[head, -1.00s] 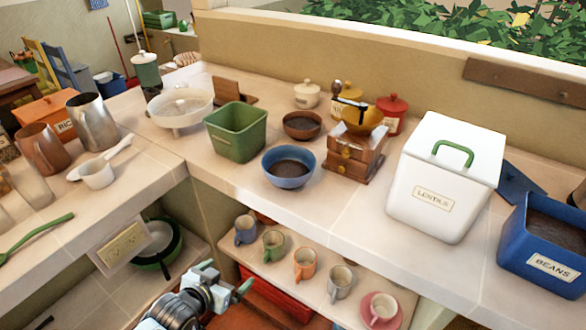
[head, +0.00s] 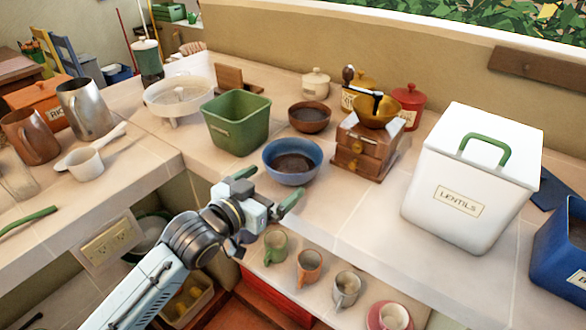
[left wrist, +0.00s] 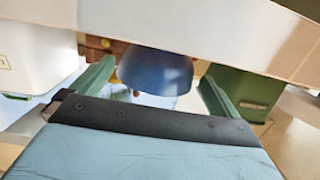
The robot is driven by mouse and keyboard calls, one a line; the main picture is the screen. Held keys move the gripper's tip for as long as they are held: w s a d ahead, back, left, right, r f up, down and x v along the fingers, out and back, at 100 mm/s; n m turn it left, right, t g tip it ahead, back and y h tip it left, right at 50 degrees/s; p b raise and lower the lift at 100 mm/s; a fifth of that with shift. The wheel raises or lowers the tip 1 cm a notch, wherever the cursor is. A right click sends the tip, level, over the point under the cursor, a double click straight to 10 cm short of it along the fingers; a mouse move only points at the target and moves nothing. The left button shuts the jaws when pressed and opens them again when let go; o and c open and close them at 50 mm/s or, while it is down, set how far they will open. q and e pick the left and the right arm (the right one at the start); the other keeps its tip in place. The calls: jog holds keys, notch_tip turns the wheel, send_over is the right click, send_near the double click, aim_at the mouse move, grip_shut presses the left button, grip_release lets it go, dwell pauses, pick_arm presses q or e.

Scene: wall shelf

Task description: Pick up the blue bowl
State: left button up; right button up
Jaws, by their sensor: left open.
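The blue bowl (head: 292,161) stands upright on the tiled counter, with a dark brown inside. It sits in front of a brown bowl and to the right of a green square tub. My left gripper (head: 266,189) is open and empty, its green fingertips just short of the bowl's near side. In the left wrist view, the blue bowl (left wrist: 156,70) shows beyond and between the two open green fingers (left wrist: 155,85). No touch between fingers and bowl shows clearly. My right gripper is in neither view now.
The green tub (head: 236,122), brown bowl (head: 310,118) and wooden coffee grinder (head: 362,150) stand close around the bowl. A white lentils bin (head: 470,180) is to the right. Mugs, such as an orange one (head: 309,267), sit on the shelf below the counter edge.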

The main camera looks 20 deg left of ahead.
aim_at(303, 160)
pick_arm(q)
jog(key=shift+w+d, duration=0.25)
jog(key=shift+w, duration=0.4)
jog(key=shift+w+f, duration=0.1)
jog(key=shift+w, duration=0.15)
jog(key=b+x, duration=0.1)
jog(key=x, duration=0.2)
jog(key=shift+w+d, duration=0.15)
jog(key=shift+w, duration=0.15)
jog(key=shift+w+d+f, duration=0.1)
jog(key=shift+w+d, duration=0.1)
jog(key=shift+w, duration=0.35)
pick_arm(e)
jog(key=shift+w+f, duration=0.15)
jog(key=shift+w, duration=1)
pick_arm(q)
jog(key=shift+c, duration=0.4)
